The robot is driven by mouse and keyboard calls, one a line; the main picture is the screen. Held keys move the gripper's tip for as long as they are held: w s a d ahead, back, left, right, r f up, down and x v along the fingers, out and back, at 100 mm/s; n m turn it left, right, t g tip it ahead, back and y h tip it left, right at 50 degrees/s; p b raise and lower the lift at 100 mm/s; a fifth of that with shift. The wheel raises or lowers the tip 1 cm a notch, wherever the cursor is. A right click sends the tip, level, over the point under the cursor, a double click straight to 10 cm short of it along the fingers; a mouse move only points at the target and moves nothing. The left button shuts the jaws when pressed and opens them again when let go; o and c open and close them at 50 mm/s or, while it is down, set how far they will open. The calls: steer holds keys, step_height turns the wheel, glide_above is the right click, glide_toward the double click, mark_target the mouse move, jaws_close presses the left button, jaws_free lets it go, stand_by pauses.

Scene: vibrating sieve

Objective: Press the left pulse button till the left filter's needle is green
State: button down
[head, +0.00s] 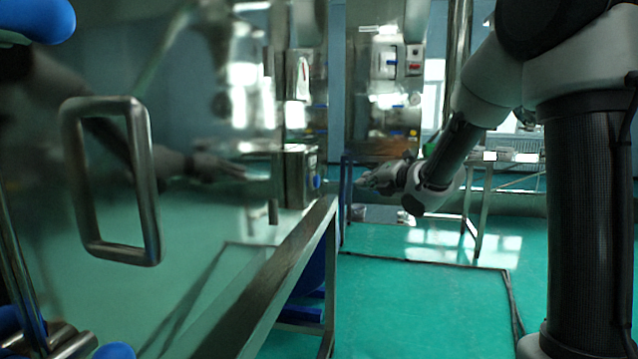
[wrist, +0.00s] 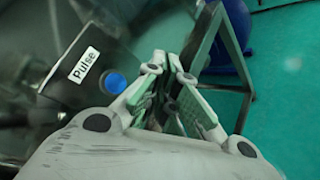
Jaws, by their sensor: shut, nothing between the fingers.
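A blue round button (wrist: 115,83) sits beside a white "Pulse" label (wrist: 84,65) on a dark panel in the wrist view. In the head view the blue button (head: 317,182) is on the right face of a small steel box (head: 299,177). My gripper (head: 364,184) is to the right of the box, apart from the button, with its fingers pointing left. In the wrist view my gripper (wrist: 169,63) has its fingertips together and empty, to the right of the button. I cannot make out a filter gauge or its needle in either view.
A polished steel wall with a rectangular handle (head: 153,190) fills the left and mirrors my arm. A sloping steel frame (head: 290,270) stands below the box. Another steel machine (head: 385,75) and a table (head: 490,165) are behind. Green floor (head: 420,300) is open at centre right.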

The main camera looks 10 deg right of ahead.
steer(key=w+a, duration=0.3)
steer(key=a, duration=0.5)
steer(key=shift+w, duration=0.2)
steer(key=shift+a, duration=0.2)
stand_by(1.2)
steer(key=shift+w+a, duration=0.15)
steer(key=shift+a, duration=0.15)
steer(key=shift+w+a, duration=0.2)
steer(key=shift+a, duration=0.25)
stand_by(0.7)
steer(key=shift+d, duration=0.1)
steer(key=shift+s+d, duration=0.4)
steer(key=shift+d, duration=0.35)
steer(key=shift+s+d, duration=0.3)
steer(key=shift+d, duration=0.5)
steer(key=shift+s+d, duration=0.35)
steer(key=shift+d, duration=0.4)
steer(key=shift+s+d, duration=0.3)
steer(key=shift+d, duration=0.5)
